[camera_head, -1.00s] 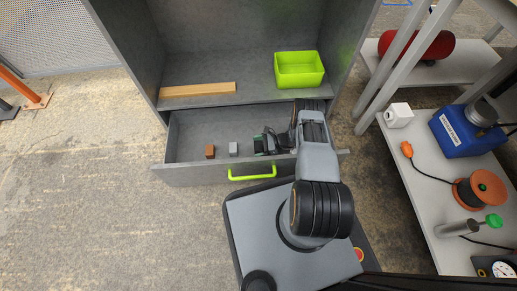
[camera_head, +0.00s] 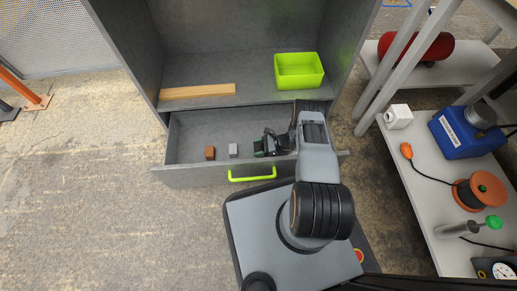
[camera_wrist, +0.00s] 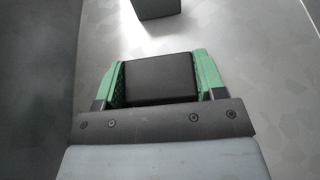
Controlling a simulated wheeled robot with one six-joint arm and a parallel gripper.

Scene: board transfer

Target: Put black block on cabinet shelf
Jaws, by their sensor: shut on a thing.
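The black block (camera_wrist: 160,78) sits between the two green fingers of my gripper (camera_wrist: 160,82) in the wrist view, with a finger against each side. In the head view my gripper (camera_head: 262,145) is in the open drawer (camera_head: 190,128), at its right part, and the black block is hard to make out there. The cabinet shelf (camera_head: 250,90) is above the drawer. I cannot tell whether the block touches the drawer floor.
A grey block (camera_head: 233,149) and a brown block (camera_head: 210,152) lie in the drawer left of my gripper. A wooden strip (camera_head: 197,91) and a green bin (camera_head: 299,70) are on the shelf, with bare room between them. The drawer has a green handle (camera_head: 252,175).

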